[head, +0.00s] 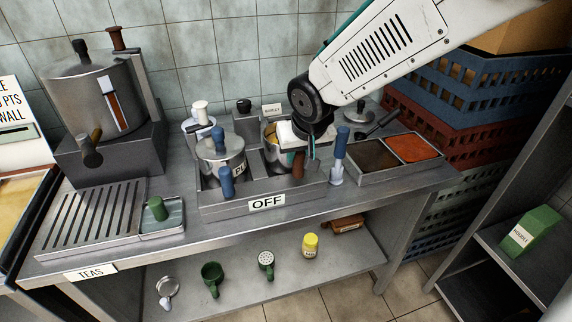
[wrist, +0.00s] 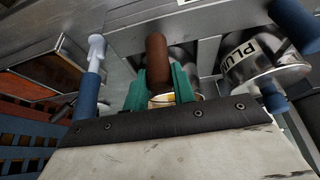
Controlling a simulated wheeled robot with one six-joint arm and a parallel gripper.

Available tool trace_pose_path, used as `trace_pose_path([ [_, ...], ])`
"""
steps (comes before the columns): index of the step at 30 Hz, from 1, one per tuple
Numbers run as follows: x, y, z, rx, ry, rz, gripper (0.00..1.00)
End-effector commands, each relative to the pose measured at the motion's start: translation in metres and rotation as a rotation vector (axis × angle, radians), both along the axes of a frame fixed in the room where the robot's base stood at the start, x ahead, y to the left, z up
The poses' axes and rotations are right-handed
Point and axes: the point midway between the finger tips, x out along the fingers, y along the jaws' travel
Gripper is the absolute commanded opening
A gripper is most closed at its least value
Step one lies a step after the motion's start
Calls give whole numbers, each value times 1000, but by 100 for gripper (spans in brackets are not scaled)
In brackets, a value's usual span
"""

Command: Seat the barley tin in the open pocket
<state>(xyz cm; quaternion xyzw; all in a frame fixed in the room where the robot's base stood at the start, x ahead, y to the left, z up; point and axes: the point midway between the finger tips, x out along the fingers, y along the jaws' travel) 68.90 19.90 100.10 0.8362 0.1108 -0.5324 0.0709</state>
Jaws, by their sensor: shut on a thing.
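My gripper (head: 297,146) is shut on a metal tin with a brown handle (head: 298,167). I take it to be the barley tin (head: 275,155), because a small card reading like BARLEY (head: 272,109) stands behind it. In the wrist view, the brown handle (wrist: 157,58) is between my green fingers (wrist: 158,90), with some yellow of the tin behind. The tin is at the right-hand pocket of the steamer block (head: 240,205). Its lower part is hidden, so I cannot tell whether it is fully down.
Blue-handled levers (head: 340,145) stand close on the right and front. An OFF plate (head: 266,202) is on the block's front. A two-part tray (head: 350,178) lies right, a boiler (head: 90,92) left. Stacked crates (head: 450,90) rise at the right.

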Motion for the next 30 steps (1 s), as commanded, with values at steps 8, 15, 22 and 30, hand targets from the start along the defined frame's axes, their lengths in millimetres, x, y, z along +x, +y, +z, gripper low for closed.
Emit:
trace_pose_path([
  [8,1,1,-4,2,-3,0,0],
  [15,1,0,-8,2,-3,0,0],
  [22,1,0,-10,2,-3,0,42],
  [30,0,0,-12,0,1,-1,51],
])
